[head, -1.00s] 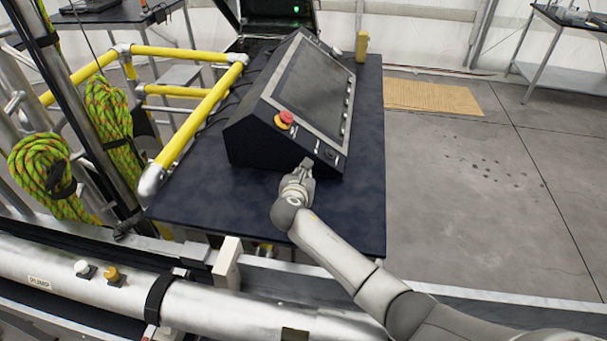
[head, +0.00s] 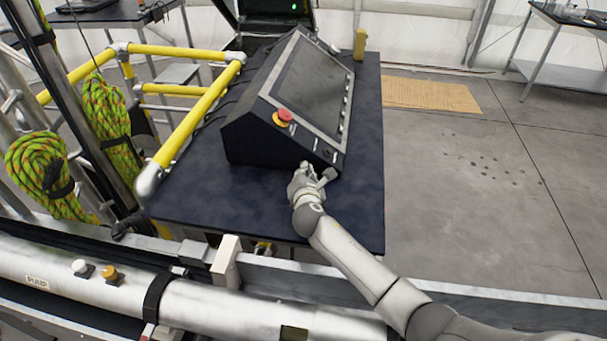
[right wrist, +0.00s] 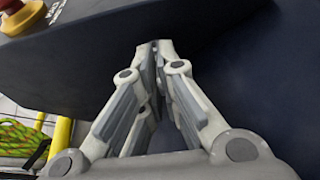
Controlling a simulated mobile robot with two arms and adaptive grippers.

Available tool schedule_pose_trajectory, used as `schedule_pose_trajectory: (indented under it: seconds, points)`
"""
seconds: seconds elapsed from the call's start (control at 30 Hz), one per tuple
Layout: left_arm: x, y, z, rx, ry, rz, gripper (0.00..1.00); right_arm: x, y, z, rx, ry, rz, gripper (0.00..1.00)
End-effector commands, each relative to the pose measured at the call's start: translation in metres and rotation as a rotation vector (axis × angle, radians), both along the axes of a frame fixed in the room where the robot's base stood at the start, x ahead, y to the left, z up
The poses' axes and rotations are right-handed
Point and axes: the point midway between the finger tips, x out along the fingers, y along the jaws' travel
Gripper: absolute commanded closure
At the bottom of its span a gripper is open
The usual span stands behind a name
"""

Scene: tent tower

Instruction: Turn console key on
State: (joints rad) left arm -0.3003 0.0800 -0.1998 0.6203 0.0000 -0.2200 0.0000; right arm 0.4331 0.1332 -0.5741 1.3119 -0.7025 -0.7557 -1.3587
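The black console (head: 250,140) stands on a dark table, its sloped panel facing right. A small dark round control (head: 327,154), perhaps the key switch, sits at the panel's lower right corner; I cannot make out a key or its angle. My right gripper (head: 316,171) is just below that corner, close to the console's front side. In the right wrist view my right gripper (right wrist: 157,45) has its fingertips together beside the dark console wall, with nothing visible between them. The control is not visible there. My left gripper is not in view.
A red emergency button (head: 283,116) is on the panel, left of the small control. Yellow rails (head: 197,118) run left of the console. The dark tabletop (head: 364,190) is bare to the right. A silver pipe (head: 220,305) runs along the front.

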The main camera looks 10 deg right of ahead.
Motion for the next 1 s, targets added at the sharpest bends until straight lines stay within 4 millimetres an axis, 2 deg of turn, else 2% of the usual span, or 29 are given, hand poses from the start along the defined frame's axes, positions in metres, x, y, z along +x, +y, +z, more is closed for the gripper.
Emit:
schedule_pose_trajectory:
  seconds: [0.43,0.5,0.6,1.0]
  points:
    - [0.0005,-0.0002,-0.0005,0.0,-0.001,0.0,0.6,-0.0006,-0.0001,-0.0013,0.009,-0.003,0.0,1.0]
    - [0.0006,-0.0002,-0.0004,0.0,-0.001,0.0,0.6,-0.0006,-0.0001,-0.0014,0.009,-0.002,-0.001,0.87]
    - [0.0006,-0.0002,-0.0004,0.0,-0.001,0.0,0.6,-0.0005,-0.0002,-0.0011,0.009,-0.003,0.0,0.75]
    - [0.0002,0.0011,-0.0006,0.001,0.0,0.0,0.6,-0.0032,0.0003,0.0001,0.008,-0.003,0.0,0.75]
